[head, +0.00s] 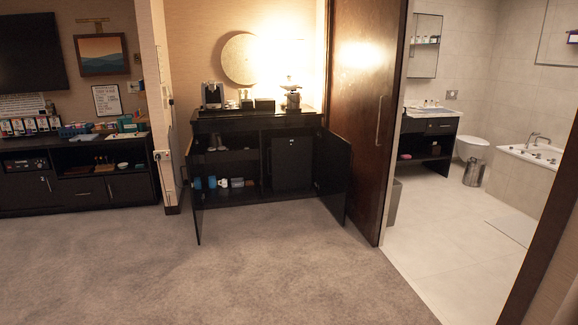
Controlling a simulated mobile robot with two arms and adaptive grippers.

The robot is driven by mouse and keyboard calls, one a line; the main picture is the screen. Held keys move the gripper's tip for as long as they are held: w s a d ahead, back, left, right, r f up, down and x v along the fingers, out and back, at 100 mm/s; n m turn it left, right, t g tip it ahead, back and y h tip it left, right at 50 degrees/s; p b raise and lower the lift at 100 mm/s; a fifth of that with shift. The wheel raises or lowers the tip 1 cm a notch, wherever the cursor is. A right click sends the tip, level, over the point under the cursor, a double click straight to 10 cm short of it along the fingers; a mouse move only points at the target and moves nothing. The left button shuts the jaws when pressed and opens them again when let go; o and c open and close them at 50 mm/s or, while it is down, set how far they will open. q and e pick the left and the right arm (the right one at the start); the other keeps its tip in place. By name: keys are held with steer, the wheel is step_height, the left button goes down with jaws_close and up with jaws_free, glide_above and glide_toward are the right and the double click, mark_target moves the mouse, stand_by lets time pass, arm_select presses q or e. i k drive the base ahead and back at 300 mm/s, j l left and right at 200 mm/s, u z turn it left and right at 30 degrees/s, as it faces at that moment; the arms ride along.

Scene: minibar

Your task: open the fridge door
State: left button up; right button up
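A dark minibar cabinet (246,122) stands against the back wall in the middle of the head view. Its left door (196,205) and right door (334,175) both stand swung outward. The fridge (292,166) is a dark box in the right compartment, seen from the front and a few steps away. Its door looks shut, with a small light mark near the top. I cannot make out a handle on it. Neither of my grippers is in view.
Open grey carpet (250,270) lies in front of the cabinet. A coffee machine (212,95) stands on top. A tall brown wooden door (358,120) is close on the right, beside the bathroom opening. A low dark sideboard (75,190) is at the left.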

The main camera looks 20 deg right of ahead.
mark_target(291, 157)
steer(key=i+l+z, duration=0.25)
steer(key=i, duration=0.25)
steer(key=i+z, duration=0.25)
steer(key=i, duration=0.2)
steer(key=i+z, duration=0.15)
steer(key=i, duration=4.3)
